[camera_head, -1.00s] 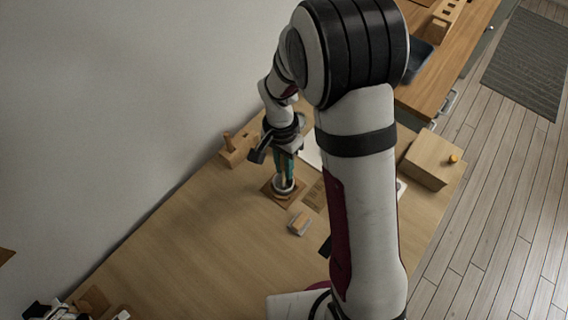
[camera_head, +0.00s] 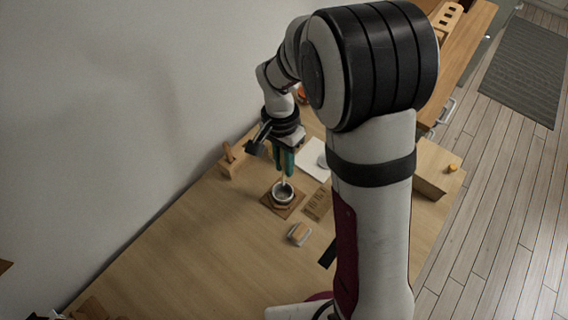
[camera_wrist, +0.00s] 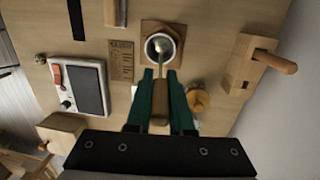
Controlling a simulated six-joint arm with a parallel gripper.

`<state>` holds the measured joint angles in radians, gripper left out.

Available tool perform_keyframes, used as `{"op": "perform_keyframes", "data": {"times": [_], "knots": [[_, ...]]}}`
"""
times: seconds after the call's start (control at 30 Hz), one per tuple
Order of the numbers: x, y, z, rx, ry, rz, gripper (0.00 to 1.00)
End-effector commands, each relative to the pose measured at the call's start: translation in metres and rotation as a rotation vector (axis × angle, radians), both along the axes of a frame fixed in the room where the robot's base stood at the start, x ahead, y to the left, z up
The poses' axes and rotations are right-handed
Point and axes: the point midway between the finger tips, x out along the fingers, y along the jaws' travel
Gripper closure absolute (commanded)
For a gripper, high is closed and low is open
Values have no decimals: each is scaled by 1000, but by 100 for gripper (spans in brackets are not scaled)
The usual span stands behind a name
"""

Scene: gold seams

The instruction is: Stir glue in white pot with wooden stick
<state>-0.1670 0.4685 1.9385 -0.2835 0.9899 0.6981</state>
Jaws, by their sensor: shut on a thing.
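The white pot (camera_head: 275,194) stands on a square wooden mat (camera_head: 290,208) on the table. It also shows at the top of the wrist view (camera_wrist: 148,48), with greyish contents inside. My gripper (camera_head: 284,172) is above the pot, its green fingers pointing down. In the wrist view my gripper (camera_wrist: 163,100) is shut on the wooden stick (camera_wrist: 165,99), which lies between the fingers. A thin pale shaft runs from it to the pot, and its end appears at or inside the pot's mouth. How deep it reaches is unclear.
A wooden block with a peg (camera_head: 232,160) stands by the wall, left of the pot. An engraved wooden plate (camera_head: 318,204) is right of the pot. A wooden box (camera_head: 432,170) sits further right.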

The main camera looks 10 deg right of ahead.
Motion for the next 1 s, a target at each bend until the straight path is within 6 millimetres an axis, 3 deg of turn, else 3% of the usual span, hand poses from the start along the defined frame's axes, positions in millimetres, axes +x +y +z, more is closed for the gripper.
{"op": "perform_keyframes", "data": {"times": [0.13, 0.5, 1.0], "knots": [[1, 0, 4, 1, -2, 0, 100], [0, 0, 48, 1, -2, 0, 100], [0, 0, 50, 1, -1, 0, 100]]}}
